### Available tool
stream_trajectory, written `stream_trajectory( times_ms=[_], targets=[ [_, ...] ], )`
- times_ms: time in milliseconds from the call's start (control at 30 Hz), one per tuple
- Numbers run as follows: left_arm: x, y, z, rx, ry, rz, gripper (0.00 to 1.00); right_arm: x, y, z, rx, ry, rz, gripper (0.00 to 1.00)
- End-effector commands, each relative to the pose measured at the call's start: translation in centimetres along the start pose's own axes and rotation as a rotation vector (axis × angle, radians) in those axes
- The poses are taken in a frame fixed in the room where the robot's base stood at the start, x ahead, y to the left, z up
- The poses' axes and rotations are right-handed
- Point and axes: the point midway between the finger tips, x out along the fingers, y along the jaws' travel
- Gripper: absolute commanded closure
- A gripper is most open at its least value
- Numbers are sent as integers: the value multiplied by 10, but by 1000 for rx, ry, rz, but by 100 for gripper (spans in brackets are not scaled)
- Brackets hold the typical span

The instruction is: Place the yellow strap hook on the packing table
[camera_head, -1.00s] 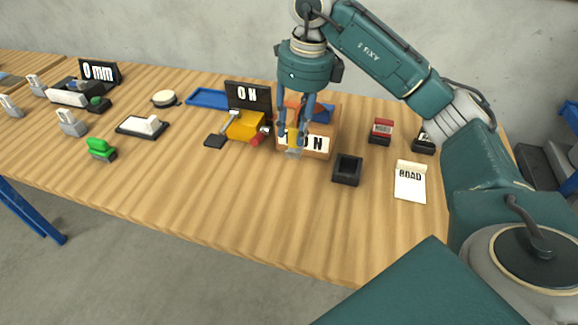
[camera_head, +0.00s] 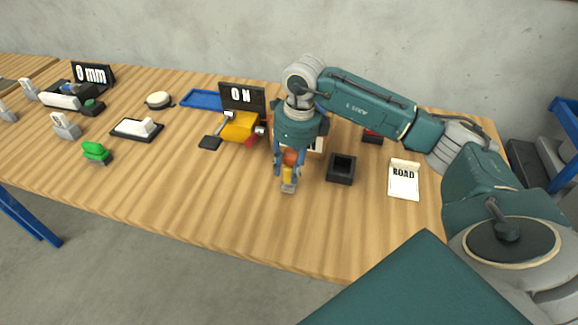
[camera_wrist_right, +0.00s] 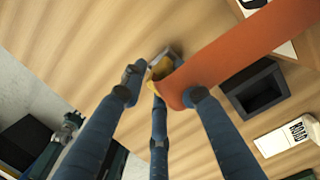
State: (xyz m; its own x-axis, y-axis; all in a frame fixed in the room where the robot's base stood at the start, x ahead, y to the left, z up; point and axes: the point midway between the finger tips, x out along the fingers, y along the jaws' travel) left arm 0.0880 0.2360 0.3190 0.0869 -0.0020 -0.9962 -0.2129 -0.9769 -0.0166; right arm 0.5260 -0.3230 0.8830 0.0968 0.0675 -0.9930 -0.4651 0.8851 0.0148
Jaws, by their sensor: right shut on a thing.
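The yellow strap hook (camera_head: 287,176) is held in my right gripper (camera_head: 288,170), just above or touching the front part of the wooden table (camera_head: 220,200); I cannot tell which. Its grey metal tip points down. An orange strap piece shows at its upper end. In the right wrist view the fingers are closed around the hook (camera_wrist_right: 162,68), and the wide orange strap (camera_wrist_right: 225,50) runs to the upper right, hiding part of it. My left gripper is not in view.
A black square holder (camera_head: 341,168) stands right of the gripper, with a ROAD card (camera_head: 404,180) further right. A box partly hides behind my arm. The table's front middle is clear.

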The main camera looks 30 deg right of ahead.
Motion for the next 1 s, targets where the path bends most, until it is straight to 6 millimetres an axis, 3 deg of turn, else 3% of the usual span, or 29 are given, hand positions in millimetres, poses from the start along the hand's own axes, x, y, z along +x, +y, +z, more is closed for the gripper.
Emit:
stream_trajectory(
  times_ms=[167,200,300,667,767,1000],
  targets=[
    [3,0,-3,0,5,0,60,3,0,0,0,0,0,98],
    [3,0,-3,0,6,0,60,3,0,0,0,0,0,65],
    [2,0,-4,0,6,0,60,2,0,0,0,0,0,50],
    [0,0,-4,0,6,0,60,-4,0,1,1,-1,-1,50],
    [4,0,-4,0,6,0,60,-16,-1,1,1,-4,-2,50],
    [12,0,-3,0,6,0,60,-68,-1,2,0,-6,-3,50]
  ],
)
